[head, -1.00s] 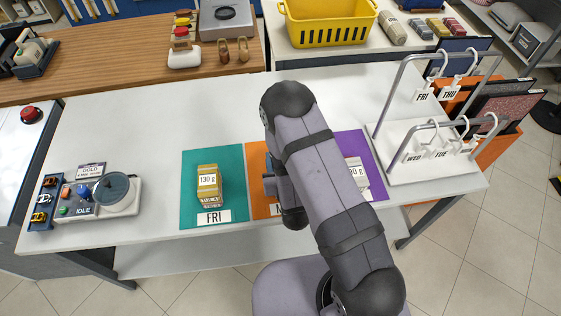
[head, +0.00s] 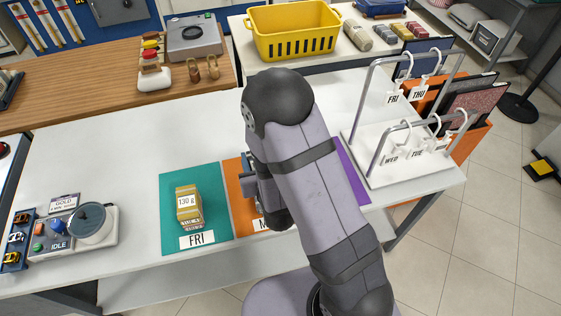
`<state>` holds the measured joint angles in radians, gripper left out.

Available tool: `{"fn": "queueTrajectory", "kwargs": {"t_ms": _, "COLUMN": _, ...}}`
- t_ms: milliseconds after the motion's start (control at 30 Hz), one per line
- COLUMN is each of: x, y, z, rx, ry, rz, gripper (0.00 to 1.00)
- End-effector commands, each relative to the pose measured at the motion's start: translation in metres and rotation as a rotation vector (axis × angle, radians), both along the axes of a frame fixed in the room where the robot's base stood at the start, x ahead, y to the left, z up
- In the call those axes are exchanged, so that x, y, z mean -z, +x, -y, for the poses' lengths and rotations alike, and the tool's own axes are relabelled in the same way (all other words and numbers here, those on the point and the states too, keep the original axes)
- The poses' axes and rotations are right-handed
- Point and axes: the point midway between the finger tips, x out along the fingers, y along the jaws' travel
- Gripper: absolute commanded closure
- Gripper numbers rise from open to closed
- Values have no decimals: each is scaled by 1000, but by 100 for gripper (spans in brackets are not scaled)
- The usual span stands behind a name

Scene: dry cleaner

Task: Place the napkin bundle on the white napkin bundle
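A gold-yellow napkin bundle (head: 189,205) with a white "130 g" label sits on the teal mat (head: 170,232) marked FRI. No white napkin bundle is in clear view now; my arm covers most of the purple mat (head: 353,183), where a pale labelled bundle showed earlier. My gripper (head: 251,189) is mostly hidden behind my arm, over the orange mat (head: 234,177), to the right of the gold bundle. Only a bit of its grey metal shows, so its fingers and anything between them are hidden.
A white rack (head: 385,178) with tagged hangers stands at the table's right. A device with a dark round lid (head: 90,222) sits at the left. A yellow basket (head: 293,32) stands on the back table. The white tabletop (head: 110,150) behind the mats is clear.

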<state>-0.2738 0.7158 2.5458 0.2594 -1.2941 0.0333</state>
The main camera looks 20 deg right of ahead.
Motion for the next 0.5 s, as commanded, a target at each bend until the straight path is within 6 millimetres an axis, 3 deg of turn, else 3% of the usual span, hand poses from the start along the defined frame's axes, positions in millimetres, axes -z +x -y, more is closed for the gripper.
{"fn": "queueTrajectory", "kwargs": {"t_ms": 267, "x": -1, "y": 6, "z": 15, "rx": 5, "ry": 0, "rz": 2, "gripper": 76}}
{"fn": "queueTrajectory", "kwargs": {"t_ms": 500, "x": -6, "y": 16, "z": 59, "rx": 13, "ry": 0, "rz": 3, "gripper": 76}}
